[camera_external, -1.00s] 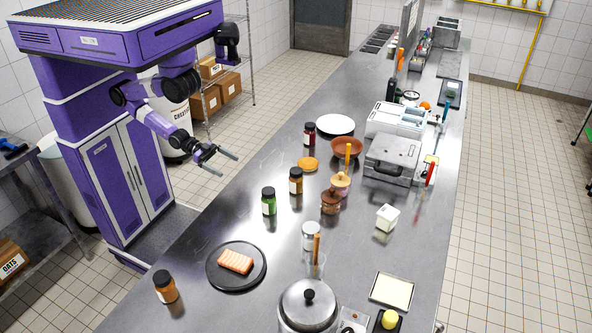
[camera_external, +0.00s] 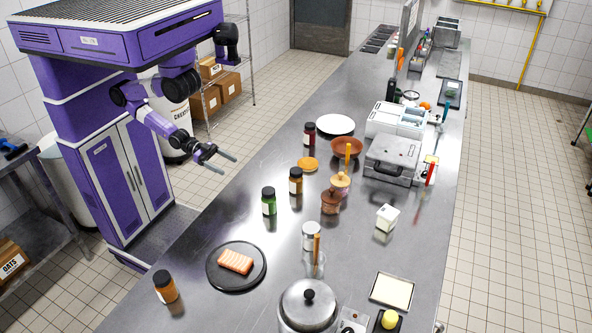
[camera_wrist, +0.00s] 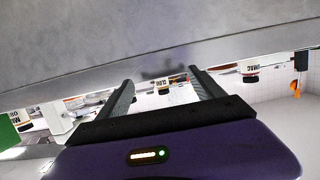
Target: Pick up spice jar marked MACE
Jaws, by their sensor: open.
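Several spice jars stand on the steel counter: a dark red one (camera_external: 309,135), a brown one (camera_external: 296,181), a green one (camera_external: 269,202) and an orange-brown one (camera_external: 165,287) near the front left. Their labels are too small to read in the external view, so I cannot tell which is MACE. In the wrist view, upside-down labelled jars show in the distance, one beyond the fingers (camera_wrist: 163,89) and one to the right (camera_wrist: 250,76); their lettering is unclear. My gripper (camera_external: 230,166) is open and empty, held at the counter's left edge, apart from the jars.
A black plate (camera_external: 237,287) with a salmon piece lies between the green and front-left jars. A steel pot (camera_external: 308,308), a silver-lidded jar (camera_external: 311,236), a terracotta bowl (camera_external: 347,148) and a white plate (camera_external: 335,125) also stand on the counter (camera_external: 235,215). Its left strip is mostly clear.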

